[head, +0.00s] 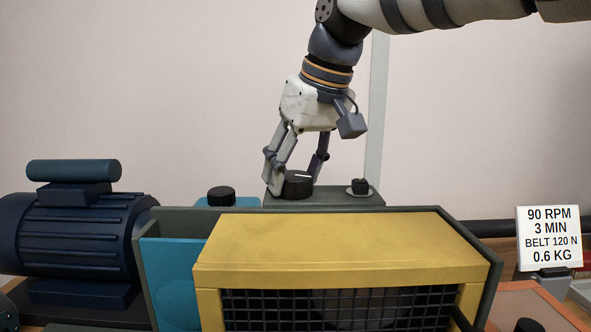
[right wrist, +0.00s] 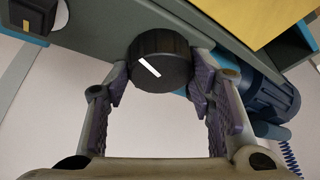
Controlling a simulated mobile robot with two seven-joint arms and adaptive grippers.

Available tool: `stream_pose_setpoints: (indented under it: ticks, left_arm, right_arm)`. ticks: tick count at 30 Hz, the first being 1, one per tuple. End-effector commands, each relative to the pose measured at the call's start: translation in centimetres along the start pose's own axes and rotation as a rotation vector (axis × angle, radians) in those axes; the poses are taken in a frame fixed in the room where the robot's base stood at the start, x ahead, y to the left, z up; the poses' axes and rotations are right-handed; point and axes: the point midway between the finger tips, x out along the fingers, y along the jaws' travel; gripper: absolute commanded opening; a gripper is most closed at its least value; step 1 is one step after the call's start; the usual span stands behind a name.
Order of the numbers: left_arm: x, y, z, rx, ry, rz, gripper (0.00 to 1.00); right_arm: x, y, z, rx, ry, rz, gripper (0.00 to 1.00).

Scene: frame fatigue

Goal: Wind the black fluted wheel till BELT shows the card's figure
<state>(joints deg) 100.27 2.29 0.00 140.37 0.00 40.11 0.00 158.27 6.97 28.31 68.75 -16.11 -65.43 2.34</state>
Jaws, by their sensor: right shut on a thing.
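The black fluted wheel (head: 298,184) sits on a grey-green panel behind the yellow-topped machine. It also shows in the right wrist view (right wrist: 160,62), with a white line across its face. My right gripper (head: 297,178) is shut on the wheel, one finger on each side of it. The white card (head: 548,238) at the right reads 90 RPM, 3 MIN, BELT 120 N, 0.6 KG. No BELT readout shows in either view. My left gripper is not in view.
A smaller black knob (head: 360,186) stands on the same panel to the right. Another black knob (head: 221,196) is on a blue part to the left. A dark blue motor (head: 75,235) stands at far left. The yellow cover (head: 330,240) with black mesh fills the front.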

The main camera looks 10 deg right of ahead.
Motion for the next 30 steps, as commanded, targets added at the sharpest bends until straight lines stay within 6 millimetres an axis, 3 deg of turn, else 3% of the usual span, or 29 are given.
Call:
stream_pose_setpoints:
  ticks: [18, 30]
  left_arm:
    - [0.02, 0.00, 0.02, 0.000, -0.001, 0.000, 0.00]
    - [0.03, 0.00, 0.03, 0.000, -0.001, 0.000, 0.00]
  right_arm:
    - [0.13, -0.21, 0.09, 0.475, 0.030, 0.199, 0.22]
    - [0.16, -0.28, 0.07, 0.636, 0.040, 0.264, 0.22]
